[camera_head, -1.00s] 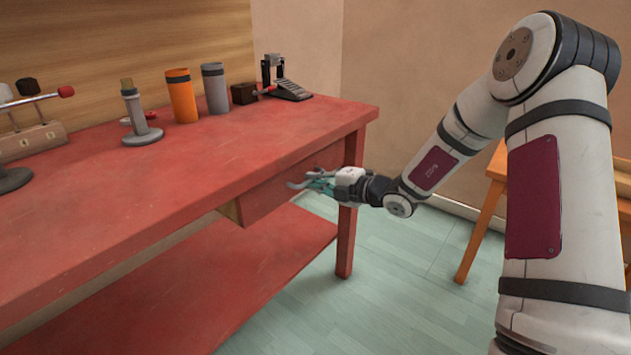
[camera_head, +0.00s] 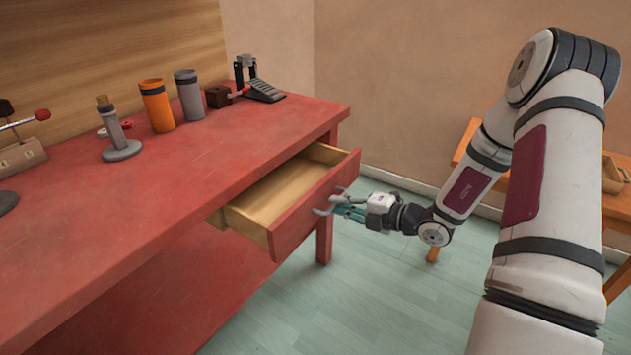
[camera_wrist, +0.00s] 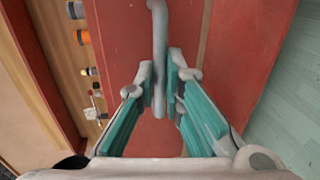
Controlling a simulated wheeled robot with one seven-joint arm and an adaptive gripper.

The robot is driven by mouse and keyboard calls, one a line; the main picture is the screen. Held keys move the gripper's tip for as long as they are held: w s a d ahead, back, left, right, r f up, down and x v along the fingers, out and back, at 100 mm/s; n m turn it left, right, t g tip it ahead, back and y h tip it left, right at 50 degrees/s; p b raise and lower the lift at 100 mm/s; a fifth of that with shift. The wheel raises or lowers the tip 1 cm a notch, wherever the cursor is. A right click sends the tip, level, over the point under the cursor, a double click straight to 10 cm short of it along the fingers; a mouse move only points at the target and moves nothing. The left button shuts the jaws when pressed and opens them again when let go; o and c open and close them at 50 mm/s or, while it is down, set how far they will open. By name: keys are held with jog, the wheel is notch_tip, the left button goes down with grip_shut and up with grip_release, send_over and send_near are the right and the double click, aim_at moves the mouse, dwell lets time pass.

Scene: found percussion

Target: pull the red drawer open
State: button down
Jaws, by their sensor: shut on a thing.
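The red drawer (camera_head: 310,212) is pulled well out from under the red table top, and its bare wooden inside shows. Its grey bar handle (camera_head: 329,210) is on the red front. My gripper (camera_head: 342,208) is at the handle, in front of the drawer. In the wrist view the handle (camera_wrist: 159,50) runs down between the teal fingers of my gripper (camera_wrist: 164,85), which are shut on it. The drawer seems empty where its inside shows; the rear is hidden under the table top.
The red workbench (camera_head: 200,175) carries an orange cup (camera_head: 157,107), a grey cup (camera_head: 189,96), a grey stand (camera_head: 117,135) and a pedal (camera_head: 263,90). An orange wooden table (camera_head: 615,208) stands at the right behind my arm. The floor before the drawer is clear.

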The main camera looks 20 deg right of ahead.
jog(key=f+p+v, duration=0.2)
jog(key=p+v, duration=0.2)
jog(key=v, duration=0.6)
jog(key=shift+s+d, duration=0.3)
jog(key=shift+s, duration=0.2)
jog(key=shift+f, duration=0.1)
jog(key=c, duration=1.7)
grip_release()
jog(key=v, duration=1.2)
